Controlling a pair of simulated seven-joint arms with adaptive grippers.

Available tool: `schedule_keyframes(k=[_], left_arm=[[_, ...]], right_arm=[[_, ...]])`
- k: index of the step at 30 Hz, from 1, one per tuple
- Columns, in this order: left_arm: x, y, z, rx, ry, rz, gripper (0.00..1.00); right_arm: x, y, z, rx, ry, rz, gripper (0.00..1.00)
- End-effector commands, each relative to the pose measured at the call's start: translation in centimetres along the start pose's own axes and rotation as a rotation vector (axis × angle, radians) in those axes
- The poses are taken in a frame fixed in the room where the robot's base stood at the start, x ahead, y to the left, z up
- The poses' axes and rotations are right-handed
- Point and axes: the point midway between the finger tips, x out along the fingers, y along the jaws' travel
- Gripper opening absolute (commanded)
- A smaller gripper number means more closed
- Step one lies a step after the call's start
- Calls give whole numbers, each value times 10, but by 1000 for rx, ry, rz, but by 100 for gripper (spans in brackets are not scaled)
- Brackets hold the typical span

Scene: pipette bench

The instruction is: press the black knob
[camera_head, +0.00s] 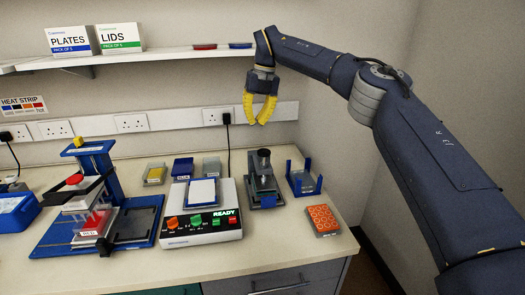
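The black knob (264,153) stands upright on top of a small grey-and-blue device (266,190) at the right of the bench. My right gripper (257,123) has yellow fingers pointing down and hangs in the air, above the knob in the picture and apart from it. Its fingertips look parted, with nothing between them. My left gripper is out of view.
A white machine (200,238) with a READY display stands left of the knob's device. A blue press (140,222) with a red knob stands further left. A blue holder (303,184) and an orange-welled block (323,219) are at right. A shelf (150,56) runs along the wall.

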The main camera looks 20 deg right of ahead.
Motion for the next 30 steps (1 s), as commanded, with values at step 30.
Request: schedule_keyframes(k=[30], left_arm=[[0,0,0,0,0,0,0]], right_arm=[[-16,-26,-10,55,5,-180,0]])
